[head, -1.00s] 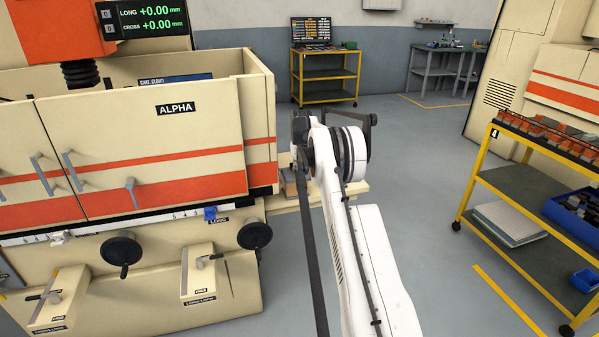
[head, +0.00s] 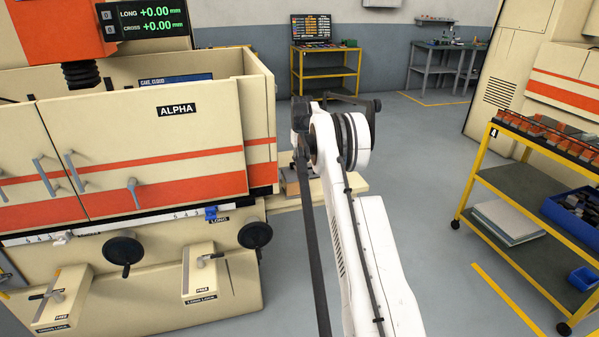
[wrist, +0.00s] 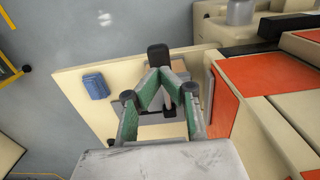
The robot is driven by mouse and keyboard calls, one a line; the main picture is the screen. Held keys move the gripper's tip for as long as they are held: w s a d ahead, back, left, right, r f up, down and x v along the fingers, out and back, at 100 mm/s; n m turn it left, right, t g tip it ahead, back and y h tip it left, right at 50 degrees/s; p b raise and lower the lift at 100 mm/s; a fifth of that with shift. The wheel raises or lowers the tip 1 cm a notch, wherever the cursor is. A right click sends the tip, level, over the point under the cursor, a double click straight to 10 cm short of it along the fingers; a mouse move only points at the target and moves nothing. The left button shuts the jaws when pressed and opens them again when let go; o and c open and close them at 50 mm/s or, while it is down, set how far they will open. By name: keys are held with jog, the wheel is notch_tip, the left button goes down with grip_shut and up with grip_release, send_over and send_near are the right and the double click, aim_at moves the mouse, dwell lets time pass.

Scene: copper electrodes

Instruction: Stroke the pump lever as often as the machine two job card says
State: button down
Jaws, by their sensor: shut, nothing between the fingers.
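In the wrist view my gripper (wrist: 160,75) is shut and empty, its green-sided fingers meeting near the middle. A dark upright knob (wrist: 158,54), which looks like the pump lever's grip, shows just beyond the fingertips. I cannot tell whether they touch. The lever's base is partly hidden behind the fingers. The pump's beige shelf (wrist: 95,90) juts from the machine's side; the shelf also shows in the head view (head: 345,185). There my arm hides the gripper. The near machine is labelled ALPHA (head: 176,110). I cannot make out a machine two job card.
A yellow-framed cart (head: 325,72) with a dark lettered board (head: 311,30) stands at the back. A cart marked 4 (head: 520,195) with orange parts stands at right. The grey floor between is clear.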

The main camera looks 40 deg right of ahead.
aim_at(301, 172)
jog(key=shift+f, duration=0.15)
jog(key=shift+w+d+f+b, duration=0.1)
jog(key=shift+w+f+b, duration=0.1)
jog(key=shift+f+b, duration=1.2)
jog(key=shift+w+f+b, duration=0.15)
jog(key=shift+f+b, duration=0.4)
jog(key=shift+f, duration=1.65)
jog(key=shift+s+r+p, duration=0.2)
jog(key=shift+r+p, duration=0.45)
jog(key=shift+r, duration=1.25)
jog(key=shift+s+r+p, duration=0.15)
jog(key=shift+r+p, duration=0.5)
jog(key=shift+r, duration=1.2)
jog(key=shift+f, duration=0.15)
jog(key=shift+w+f+b, duration=0.2)
jog(key=shift+f+b, duration=0.75)
jog(key=shift+f, duration=0.85)
jog(key=shift+w+f+b, duration=0.15)
jog(key=shift+f+b, duration=0.75)
jog(key=shift+f, duration=0.9)
jog(key=shift+s+r+p, duration=0.2)
jog(key=shift+r+p, duration=0.5)
jog(key=shift+r, duration=1.2)
jog(key=shift+s+r+p, duration=0.15)
jog(key=shift+r+p, duration=0.5)
jog(key=shift+r, duration=1.2)
